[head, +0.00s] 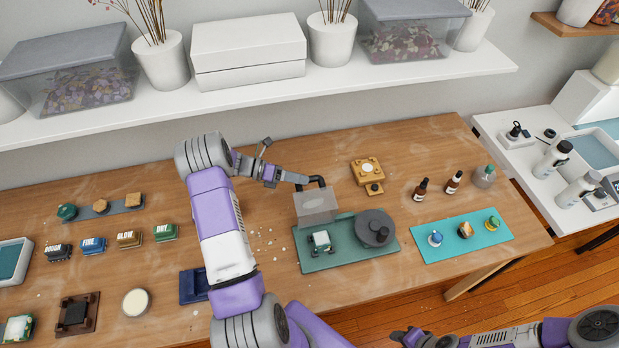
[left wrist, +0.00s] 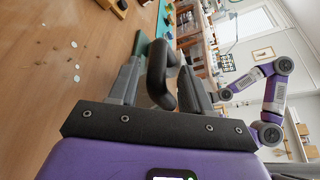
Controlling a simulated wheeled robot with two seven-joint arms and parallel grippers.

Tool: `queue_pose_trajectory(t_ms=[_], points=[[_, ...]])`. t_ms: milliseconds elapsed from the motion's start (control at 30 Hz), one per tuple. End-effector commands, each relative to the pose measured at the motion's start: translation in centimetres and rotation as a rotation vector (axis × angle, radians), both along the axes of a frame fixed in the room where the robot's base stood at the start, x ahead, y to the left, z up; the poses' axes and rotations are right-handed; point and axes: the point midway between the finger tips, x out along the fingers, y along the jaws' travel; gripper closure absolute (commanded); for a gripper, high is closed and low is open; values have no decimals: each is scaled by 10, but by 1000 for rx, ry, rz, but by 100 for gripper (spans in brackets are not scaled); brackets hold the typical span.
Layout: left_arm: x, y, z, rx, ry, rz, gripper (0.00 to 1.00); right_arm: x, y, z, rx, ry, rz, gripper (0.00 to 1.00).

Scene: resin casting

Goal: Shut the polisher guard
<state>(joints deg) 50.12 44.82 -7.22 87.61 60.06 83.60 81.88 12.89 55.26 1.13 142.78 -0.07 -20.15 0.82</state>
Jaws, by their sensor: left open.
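The polisher has a green base (head: 345,262) with a round dark grey disc (head: 375,228) on its right half. Its grey see-through guard (head: 316,207) stands raised at the back left of the base, clear of the disc. A black bar handle (head: 318,181) sits at the guard's top edge. My left gripper (head: 302,180) is at this handle and open. In the left wrist view the handle (left wrist: 160,75) lies between the two spread fingers; firm contact cannot be told. My right gripper (head: 408,337) is low at the bottom edge, away from the polisher; its jaws are unclear.
A small pale block (head: 320,240) sits on the base's left half. A teal mat (head: 462,236) with several small pieces lies to the right. A wooden stand (head: 368,172) and dropper bottles (head: 420,190) stand behind. A white shelf (head: 260,92) runs above the table's back.

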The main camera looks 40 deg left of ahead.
Motion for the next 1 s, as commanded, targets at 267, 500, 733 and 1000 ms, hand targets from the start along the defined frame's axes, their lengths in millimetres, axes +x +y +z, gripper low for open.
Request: queue_pose_trajectory(t_ms=[267,500,733,1000], points=[[15,-24,-7,-1,0,-2,52,1,0,0,0,-2,-1,57],[16,-25,-8,0,-1,-1,52,1,0,0,0,-2,-1,57],[16,-25,-8,0,-1,-2,81,1,0,0,0,-2,-1,57],[16,-25,-8,0,1,-1,100,1,0,0,0,-2,-1,57]])
